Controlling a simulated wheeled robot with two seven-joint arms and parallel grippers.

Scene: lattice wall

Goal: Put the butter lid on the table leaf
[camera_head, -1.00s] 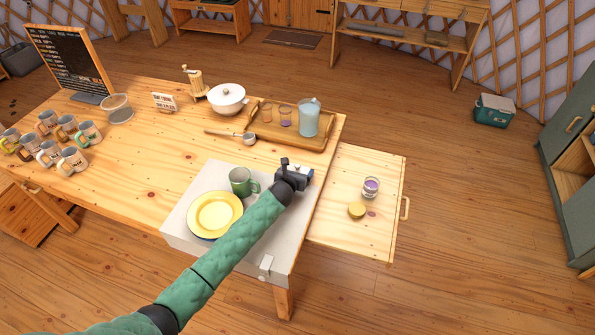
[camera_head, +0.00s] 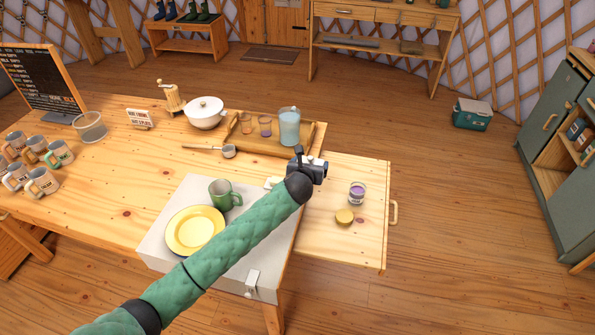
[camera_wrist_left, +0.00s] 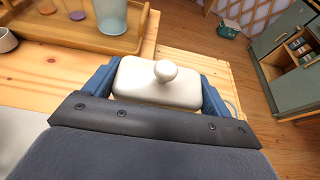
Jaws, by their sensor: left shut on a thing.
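The white butter lid (camera_wrist_left: 155,88), with a round knob on top, is between the blue fingers of my left gripper (camera_wrist_left: 160,82), which is shut on it. In the head view my left gripper (camera_head: 314,168) is above the table's right edge, beside the table leaf (camera_head: 330,242). The lid is mostly hidden there by my wrist. The leaf is a light wooden board at the table's right side, with a handle (camera_head: 394,213) on its outer edge. My right gripper is in neither view.
A small pale thing (camera_head: 273,182) lies left of my gripper. A green mug (camera_head: 223,194), yellow plate (camera_head: 194,231) and wooden tray (camera_head: 262,146) are near.

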